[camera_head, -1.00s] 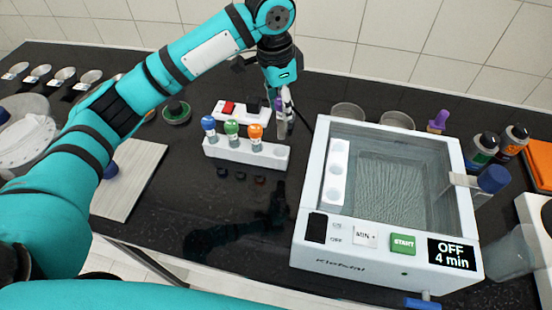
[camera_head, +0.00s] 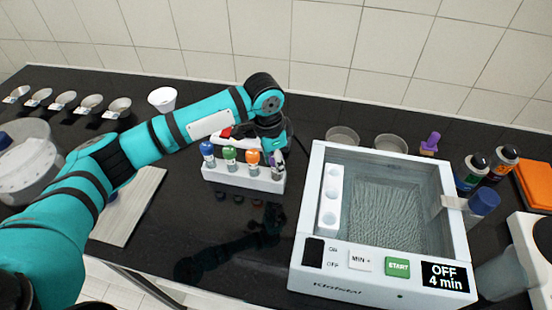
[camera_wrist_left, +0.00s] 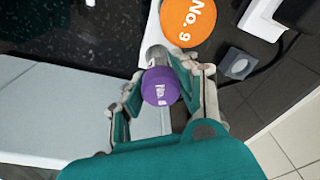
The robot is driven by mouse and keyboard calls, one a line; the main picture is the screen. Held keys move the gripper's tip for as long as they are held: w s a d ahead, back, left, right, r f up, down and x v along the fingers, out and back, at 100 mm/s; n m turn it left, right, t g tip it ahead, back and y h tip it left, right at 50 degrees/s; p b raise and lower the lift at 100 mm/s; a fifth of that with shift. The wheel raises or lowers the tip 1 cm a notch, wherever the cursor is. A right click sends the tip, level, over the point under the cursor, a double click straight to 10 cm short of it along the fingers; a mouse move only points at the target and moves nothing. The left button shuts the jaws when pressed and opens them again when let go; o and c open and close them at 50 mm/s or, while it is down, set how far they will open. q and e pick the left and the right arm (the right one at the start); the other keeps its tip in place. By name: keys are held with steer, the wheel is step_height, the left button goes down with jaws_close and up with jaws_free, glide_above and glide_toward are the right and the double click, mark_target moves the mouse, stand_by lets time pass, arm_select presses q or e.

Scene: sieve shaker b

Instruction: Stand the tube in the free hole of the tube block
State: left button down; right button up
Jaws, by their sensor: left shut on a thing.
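The tube has a purple cap (camera_wrist_left: 162,87) with a "No." label. In the left wrist view it sits between the two fingers of my left gripper (camera_wrist_left: 163,100), which is shut on it. In the head view my left gripper (camera_head: 276,160) is at the right end of the white tube block (camera_head: 240,178). Blue-capped (camera_head: 207,149), green-capped (camera_head: 230,154) and orange-capped (camera_head: 253,157) tubes stand in the block. The held tube is beside the orange-capped one. The gripper hides the hole there, so I cannot tell how deep the tube is. My right gripper is not in view.
A water bath (camera_head: 312,235) with a display reading OFF, 4 min stands to the right of the block. A switch box (camera_wrist_left: 238,62) is behind the block. Small dark pieces (camera_head: 240,199) lie in front. A light board (camera_head: 128,208) lies to the left.

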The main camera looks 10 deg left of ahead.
arm_select(q)
steer(key=c, duration=1)
jaws_free()
steer(key=shift+f, duration=0.15)
steer(key=r, duration=0.4)
steer(key=r+b, duration=0.1)
steer(key=r, duration=0.3)
steer(key=s+a+r+b, duration=0.1)
steer(key=r, duration=0.3)
steer(key=shift+r, duration=0.15)
steer(key=shift+r, duration=0.1)
